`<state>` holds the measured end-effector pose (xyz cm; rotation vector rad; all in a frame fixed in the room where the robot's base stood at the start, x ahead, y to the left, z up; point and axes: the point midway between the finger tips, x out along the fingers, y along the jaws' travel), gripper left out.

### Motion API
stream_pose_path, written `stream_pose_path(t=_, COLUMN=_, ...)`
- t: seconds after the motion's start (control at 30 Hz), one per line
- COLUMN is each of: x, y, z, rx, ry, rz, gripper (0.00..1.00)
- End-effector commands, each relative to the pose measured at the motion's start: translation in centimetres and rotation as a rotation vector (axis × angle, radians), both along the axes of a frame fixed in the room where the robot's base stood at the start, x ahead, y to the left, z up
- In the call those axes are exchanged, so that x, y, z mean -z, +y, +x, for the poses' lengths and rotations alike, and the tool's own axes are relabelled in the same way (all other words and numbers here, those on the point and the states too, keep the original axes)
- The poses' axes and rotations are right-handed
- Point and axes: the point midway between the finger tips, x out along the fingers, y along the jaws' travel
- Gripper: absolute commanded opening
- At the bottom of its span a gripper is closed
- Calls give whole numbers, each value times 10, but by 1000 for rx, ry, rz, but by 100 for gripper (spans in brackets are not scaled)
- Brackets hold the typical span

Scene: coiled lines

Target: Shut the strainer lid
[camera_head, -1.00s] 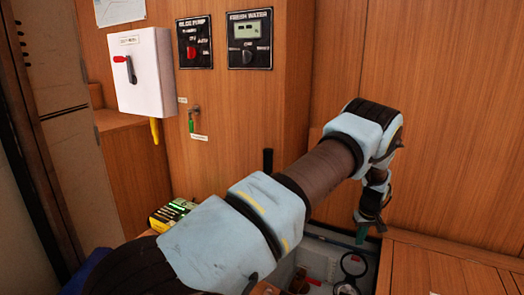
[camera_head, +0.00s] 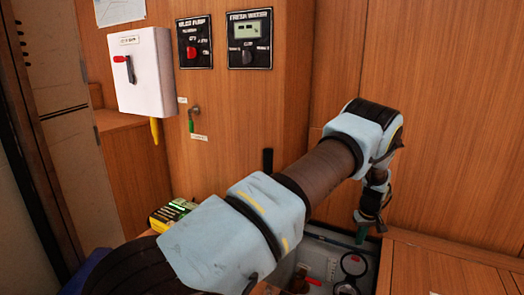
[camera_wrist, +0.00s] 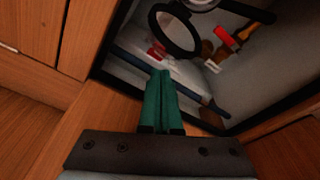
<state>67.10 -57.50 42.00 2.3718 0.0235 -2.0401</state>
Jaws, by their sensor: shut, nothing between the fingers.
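The strainer lid appears as a clear disc with a black rim (camera_head: 342,266), tilted up in the open bilge well at the lower right of the head view. In the wrist view its rim (camera_wrist: 153,22) is at the top, just beyond my fingertips. A second dark ring, which looks like the strainer body (camera_wrist: 200,4), is partly cut off behind it. My gripper (camera_head: 361,235) points down at the well's far edge. In the wrist view its green fingers (camera_wrist: 160,76) are together and empty. A small gap seems to separate them from the lid, but contact cannot be ruled out.
In the well lie a red-handled valve (camera_wrist: 228,38), a brass fitting and a pale pipe (camera_wrist: 170,70). Wooden floor panels (camera_head: 430,270) edge the well at right. A wooden wall (camera_head: 450,120) rises close behind my wrist. A white switch box (camera_head: 145,75) hangs at left.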

Motion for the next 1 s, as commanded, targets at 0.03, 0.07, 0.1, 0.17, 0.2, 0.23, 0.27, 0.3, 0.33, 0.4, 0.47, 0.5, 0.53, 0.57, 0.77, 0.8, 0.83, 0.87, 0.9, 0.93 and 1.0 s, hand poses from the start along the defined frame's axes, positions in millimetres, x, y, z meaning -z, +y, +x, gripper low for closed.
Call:
stream_pose_path(t=0.03, x=2, y=0, z=0, rx=0, ry=0, rz=0, gripper=0)
stream_pose_path(t=0.07, x=3, y=0, z=0, rx=0, ry=0, rz=0, gripper=0)
stream_pose_path(t=0.1, x=5, y=0, z=0, rx=0, ry=0, rz=0, gripper=0)
stream_pose_path(t=0.17, x=8, y=0, z=0, rx=0, ry=1, rz=1, gripper=0)
stream_pose_path(t=0.2, x=10, y=0, z=0, rx=0, ry=1, rz=1, gripper=0)
stream_pose_path(t=0.23, x=12, y=0, z=0, rx=0, ry=1, rz=1, gripper=0)
stream_pose_path(t=0.27, x=13, y=0, z=0, rx=0, ry=1, rz=1, gripper=0)
stream_pose_path(t=0.3, x=15, y=0, z=0, rx=0, ry=1, rz=1, gripper=0)
stream_pose_path(t=0.33, x=16, y=0, z=0, rx=0, ry=1, rz=1, gripper=0)
stream_pose_path(t=0.4, x=20, y=0, z=0, rx=0, ry=1, rz=1, gripper=0)
stream_pose_path(t=0.47, x=22, y=0, z=0, rx=0, ry=0, rz=0, gripper=0)
stream_pose_path(t=0.5, x=24, y=0, z=0, rx=0, ry=0, rz=0, gripper=0)
stream_pose_path(t=0.53, x=26, y=0, z=0, rx=0, ry=0, rz=0, gripper=0)
stream_pose_path(t=0.57, x=27, y=0, z=0, rx=0, ry=0, rz=0, gripper=0)
stream_pose_path(t=0.77, x=36, y=0, z=0, rx=0, ry=0, rz=0, gripper=0)
stream_pose_path(t=0.8, x=38, y=0, z=0, rx=0, ry=0, rz=0, gripper=0)
stream_pose_path(t=0.83, x=40, y=0, z=0, rx=0, ry=0, rz=0, gripper=0)
stream_pose_path(t=0.87, x=42, y=0, z=0, rx=0, ry=1, rz=0, gripper=0)
stream_pose_path(t=0.9, x=44, y=0, z=-1, rx=0, ry=1, rz=1, gripper=0)
stream_pose_path(t=0.93, x=45, y=0, z=-1, rx=0, ry=2, rz=1, gripper=0)
stream_pose_path(t=1.0, x=47, y=1, z=-2, rx=0, ry=4, rz=2, gripper=0)
